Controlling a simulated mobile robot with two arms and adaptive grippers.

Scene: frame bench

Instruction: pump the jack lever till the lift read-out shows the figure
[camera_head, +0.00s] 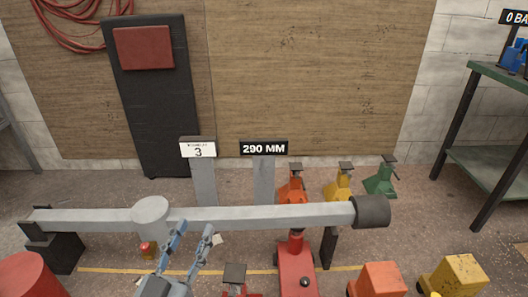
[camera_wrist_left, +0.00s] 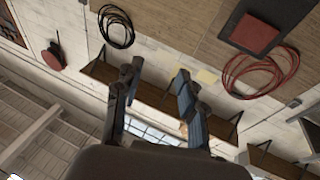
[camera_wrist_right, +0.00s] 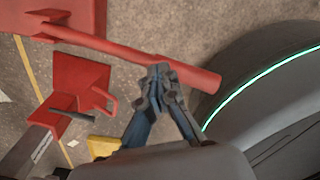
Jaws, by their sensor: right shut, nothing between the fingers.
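The red jack (camera_head: 297,270) stands under the right part of a grey beam (camera_head: 260,216) in the head view. Its red lever (camera_wrist_right: 130,48) crosses the right wrist view from the jack body to a thicker grip end. My right gripper (camera_wrist_right: 160,72) is shut and empty, its tips overlapping the lever's lower edge in that view; contact cannot be told. A black sign (camera_head: 264,148) reads "290 MM", and a white card (camera_head: 198,149) beside it shows "3". My left gripper (camera_head: 192,232) is open and empty in front of the beam; its spread fingers (camera_wrist_left: 155,88) show in the left wrist view.
Red, yellow and green stands (camera_head: 381,179) are lined up behind the beam. A green bench (camera_head: 490,85) is at far right.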

